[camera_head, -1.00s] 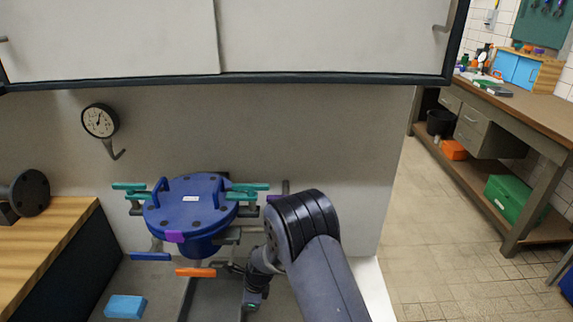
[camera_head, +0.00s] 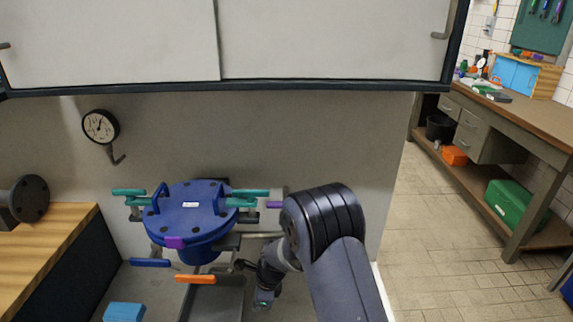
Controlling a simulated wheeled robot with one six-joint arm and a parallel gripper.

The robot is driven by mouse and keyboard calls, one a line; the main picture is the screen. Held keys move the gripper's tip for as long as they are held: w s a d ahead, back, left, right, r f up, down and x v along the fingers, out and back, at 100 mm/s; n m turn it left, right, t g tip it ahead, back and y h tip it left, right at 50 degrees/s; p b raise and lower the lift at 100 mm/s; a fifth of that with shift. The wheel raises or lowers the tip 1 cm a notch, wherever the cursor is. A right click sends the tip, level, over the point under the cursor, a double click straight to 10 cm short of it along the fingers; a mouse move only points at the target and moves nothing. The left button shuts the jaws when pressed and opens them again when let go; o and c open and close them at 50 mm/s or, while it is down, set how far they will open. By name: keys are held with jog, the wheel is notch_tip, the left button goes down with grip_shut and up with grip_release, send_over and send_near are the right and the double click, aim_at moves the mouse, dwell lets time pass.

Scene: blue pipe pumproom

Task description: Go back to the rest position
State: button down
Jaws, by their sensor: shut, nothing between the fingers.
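My arm reaches in from the bottom right of the head view. My gripper (camera_head: 242,266) is at the end of the wrist, low in the picture, pointing left. It is small and dark, and its fingers look closed with nothing held. It is just right of and below the blue round-lidded vessel (camera_head: 190,215), near the vessel's lower right side. I cannot tell whether it touches anything there. The vessel has teal handles (camera_head: 250,193), a purple one (camera_head: 175,242), a dark blue one (camera_head: 150,262) and an orange one (camera_head: 196,279).
A white cabinet (camera_head: 330,40) overhangs the back wall, with a gauge (camera_head: 100,127) below it. A wooden counter (camera_head: 45,245) is at left, with a light blue block (camera_head: 124,312) near the bottom. Open tiled floor (camera_head: 430,230) and a workbench (camera_head: 520,115) are at right.

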jog(key=d, duration=1)
jog(key=a+f, duration=0.1)
jog(key=a, duration=0.3)
jog(key=a+f, duration=0.2)
jog(key=a, duration=0.3)
jog(key=a+f, duration=0.2)
jog(key=a, duration=0.2)
jog(key=shift+a+f, duration=0.1)
jog(key=shift+a, duration=0.25)
jog(key=d+b, duration=0.2)
jog(key=d, duration=2.3)
jog(key=shift+d, duration=0.25)
jog(key=shift+w+d+r, duration=0.1)
jog(key=shift+d+r, duration=0.25)
jog(key=shift+d, duration=0.35)
jog(key=v, duration=0.7)
jog(key=shift+r, duration=0.35)
jog(key=shift+a, duration=0.1)
